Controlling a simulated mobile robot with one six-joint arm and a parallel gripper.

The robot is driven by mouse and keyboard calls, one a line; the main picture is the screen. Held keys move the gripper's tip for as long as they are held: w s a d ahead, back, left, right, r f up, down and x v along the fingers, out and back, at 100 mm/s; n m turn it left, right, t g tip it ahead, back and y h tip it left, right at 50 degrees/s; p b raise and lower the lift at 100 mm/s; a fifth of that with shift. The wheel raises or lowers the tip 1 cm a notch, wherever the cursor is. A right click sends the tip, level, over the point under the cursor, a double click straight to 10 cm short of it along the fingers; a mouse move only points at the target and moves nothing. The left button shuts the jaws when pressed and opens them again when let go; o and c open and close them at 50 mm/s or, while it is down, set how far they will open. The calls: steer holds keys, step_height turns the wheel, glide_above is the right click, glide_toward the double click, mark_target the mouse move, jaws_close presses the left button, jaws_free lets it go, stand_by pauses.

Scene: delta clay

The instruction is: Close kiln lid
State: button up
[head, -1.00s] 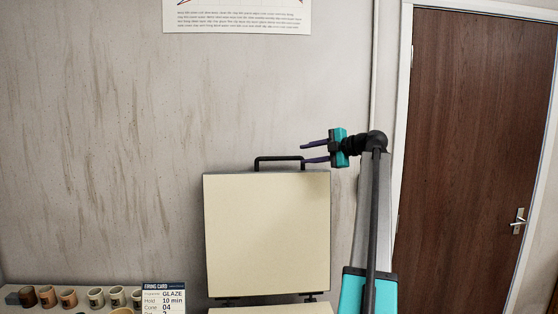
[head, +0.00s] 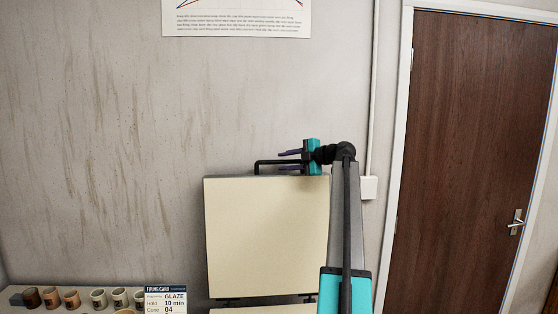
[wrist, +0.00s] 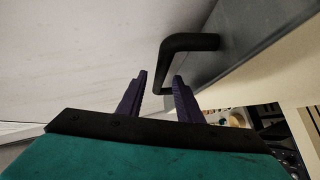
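The kiln lid (head: 266,235) stands upright and open, its cream inner face toward me. Its black bar handle (head: 272,161) is on the top edge. My gripper (head: 280,160) is open at the right end of the handle, with its purple fingers pointing left. In the wrist view the handle (wrist: 187,42) lies just ahead of the open fingertips (wrist: 160,76), and the gap between the fingers looks empty. The lid's grey edge (wrist: 235,45) is to the right there. The handle's right part is hidden behind the gripper in the head view.
Several small cups (head: 73,299) stand on a shelf at lower left, beside a firing card (head: 166,299). A stained wall (head: 100,130) is behind the lid. A brown door (head: 470,150) is at right. The space left of the lid looks clear.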

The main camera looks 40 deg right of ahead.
mark_target(280, 162)
steer(key=shift+p+x, duration=0.5)
steer(key=shift+x, duration=1.25)
jaws_close()
steer(key=shift+a, duration=0.15)
